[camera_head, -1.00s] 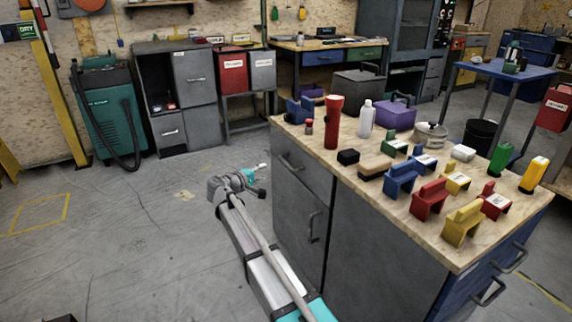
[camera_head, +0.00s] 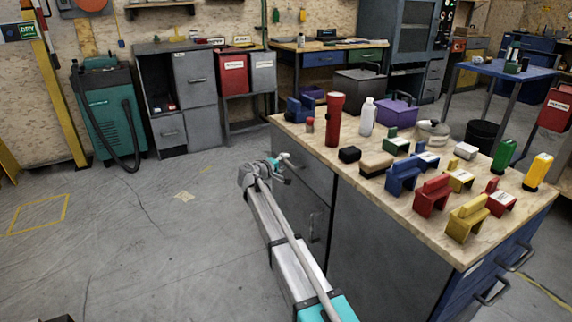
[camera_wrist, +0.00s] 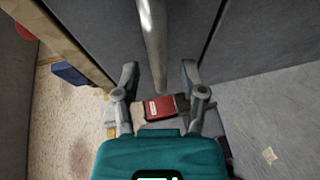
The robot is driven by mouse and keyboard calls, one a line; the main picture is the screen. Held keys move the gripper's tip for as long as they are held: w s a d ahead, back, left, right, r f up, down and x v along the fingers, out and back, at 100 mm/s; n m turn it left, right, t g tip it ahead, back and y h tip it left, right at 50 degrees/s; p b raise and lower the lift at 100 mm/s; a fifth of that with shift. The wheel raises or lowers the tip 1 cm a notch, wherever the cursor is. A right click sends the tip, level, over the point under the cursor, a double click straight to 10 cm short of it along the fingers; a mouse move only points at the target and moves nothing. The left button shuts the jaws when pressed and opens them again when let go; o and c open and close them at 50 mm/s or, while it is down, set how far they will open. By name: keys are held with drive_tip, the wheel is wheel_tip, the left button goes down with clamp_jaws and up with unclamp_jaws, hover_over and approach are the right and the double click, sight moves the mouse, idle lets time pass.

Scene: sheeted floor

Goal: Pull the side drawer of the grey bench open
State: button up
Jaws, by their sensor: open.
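The grey bench (camera_head: 385,245) has a wooden top and stands at the right in the head view. Its side drawer (camera_head: 314,172) is under the top's left edge, its front looking flush; my arm partly hides it. In the wrist view the grey drawer front (camera_wrist: 108,35) lies beside the wooden edge, and its bar handle (camera_wrist: 152,42) runs down the middle. My gripper (camera_head: 281,163) is at the drawer front. In the wrist view my gripper (camera_wrist: 160,72) is open, one finger on each side of the handle's line. I cannot tell whether they touch it.
A door with an upright handle (camera_head: 315,226) is below the drawer. A grey cabinet (camera_head: 195,90) stands behind.

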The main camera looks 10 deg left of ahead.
drive_tip(key=shift+w+d+f, duration=0.1)
drive_tip(key=shift+w+d, duration=0.25)
drive_tip(key=shift+w, duration=0.15)
clamp_jaws()
